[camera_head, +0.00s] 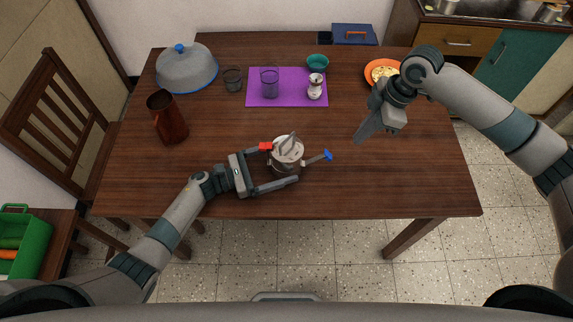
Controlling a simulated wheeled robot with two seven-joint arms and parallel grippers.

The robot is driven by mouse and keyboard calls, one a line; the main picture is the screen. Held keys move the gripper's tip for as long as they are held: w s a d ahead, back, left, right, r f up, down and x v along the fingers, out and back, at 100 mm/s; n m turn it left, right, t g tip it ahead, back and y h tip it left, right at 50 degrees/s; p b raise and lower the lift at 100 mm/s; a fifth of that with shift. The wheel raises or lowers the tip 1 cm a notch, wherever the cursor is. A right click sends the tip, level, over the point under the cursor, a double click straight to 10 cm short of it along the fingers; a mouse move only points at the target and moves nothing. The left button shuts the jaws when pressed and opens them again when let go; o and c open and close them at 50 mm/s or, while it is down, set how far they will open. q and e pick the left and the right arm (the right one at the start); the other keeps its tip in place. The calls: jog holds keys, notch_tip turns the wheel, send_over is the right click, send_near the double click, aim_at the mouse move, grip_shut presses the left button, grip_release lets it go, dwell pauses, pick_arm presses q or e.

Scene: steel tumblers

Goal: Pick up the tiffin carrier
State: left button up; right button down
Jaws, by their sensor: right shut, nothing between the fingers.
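The tiffin carrier (287,158), a small steel pot-like vessel with a grey handle on top and red and blue side parts, stands near the front middle of the table. My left gripper (284,165) reaches in from the left with its fingers spread wide, one on the far side and one on the near side of the carrier. The near finger looks slightly apart from it; contact at the far finger cannot be told. My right gripper (364,130) is shut and empty, above the table to the right of the carrier.
A purple mat (256,95) holds a glass (269,82) and a small white shaker (315,90). Around it are another glass (232,78), a teal bowl (317,62), a domed cover (186,70), a brown jug (168,118) and an orange plate (371,70). The front right table is clear.

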aim_at(280, 143)
pick_arm(q)
jog(key=shift+c, duration=0.7)
jog(key=shift+w+r, duration=0.1)
jog(key=c, duration=1.2)
jog(key=shift+r, duration=0.1)
jog(key=shift+c, duration=0.2)
jog(key=shift+r, duration=4.9)
jog(key=shift+f, duration=0.15)
jog(key=shift+f, duration=4.7)
jog(key=shift+f, duration=0.15)
